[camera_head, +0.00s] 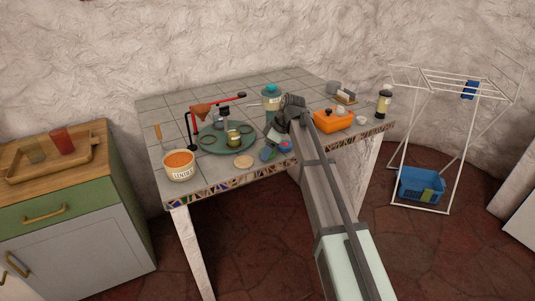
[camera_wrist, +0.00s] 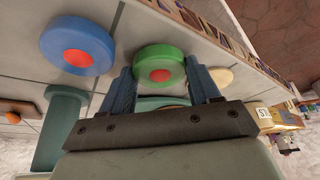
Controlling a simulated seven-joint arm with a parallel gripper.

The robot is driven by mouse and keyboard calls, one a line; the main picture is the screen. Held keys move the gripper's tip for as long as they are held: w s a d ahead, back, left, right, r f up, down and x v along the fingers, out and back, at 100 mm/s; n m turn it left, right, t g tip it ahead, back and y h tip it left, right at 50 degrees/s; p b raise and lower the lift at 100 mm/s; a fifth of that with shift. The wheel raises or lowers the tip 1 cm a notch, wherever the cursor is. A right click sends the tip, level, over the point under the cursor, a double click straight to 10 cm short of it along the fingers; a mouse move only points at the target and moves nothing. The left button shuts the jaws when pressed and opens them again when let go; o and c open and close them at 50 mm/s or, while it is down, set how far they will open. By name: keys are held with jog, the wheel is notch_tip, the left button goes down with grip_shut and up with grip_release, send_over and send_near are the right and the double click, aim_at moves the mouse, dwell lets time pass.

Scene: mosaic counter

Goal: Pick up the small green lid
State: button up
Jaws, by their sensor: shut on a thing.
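The small green lid (camera_wrist: 150,52) is a round disc with a red centre, in the wrist view. My gripper (camera_wrist: 160,72) has its two blue fingers on either side of it, shut on it. I cannot tell whether the lid still touches the tiles. In the head view my gripper (camera_head: 268,152) is low at the front edge of the tiled table, and the fingers mostly hide the green lid. A larger blue lid with a red centre (camera_wrist: 78,44) lies beside it, to the left in the wrist view; it also shows in the head view (camera_head: 286,146).
A pale round disc (camera_head: 244,161) and a "LINGE" tub (camera_head: 180,168) are left of my gripper. A green tray (camera_head: 216,150) holding several items lies behind. A teal-topped jar (camera_head: 271,91) and an orange box (camera_head: 333,122) stand near my arm. The table's mosaic edge (camera_head: 240,183) is close.

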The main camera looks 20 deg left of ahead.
jog(key=c, duration=0.3)
jog(key=shift+c, duration=0.2)
notch_tip(320, 180, up, 9)
jog(key=a+r, duration=0.7)
jog(key=a, duration=0.6)
jog(key=shift+w+r, duration=0.2)
jog(key=shift+w, duration=0.15)
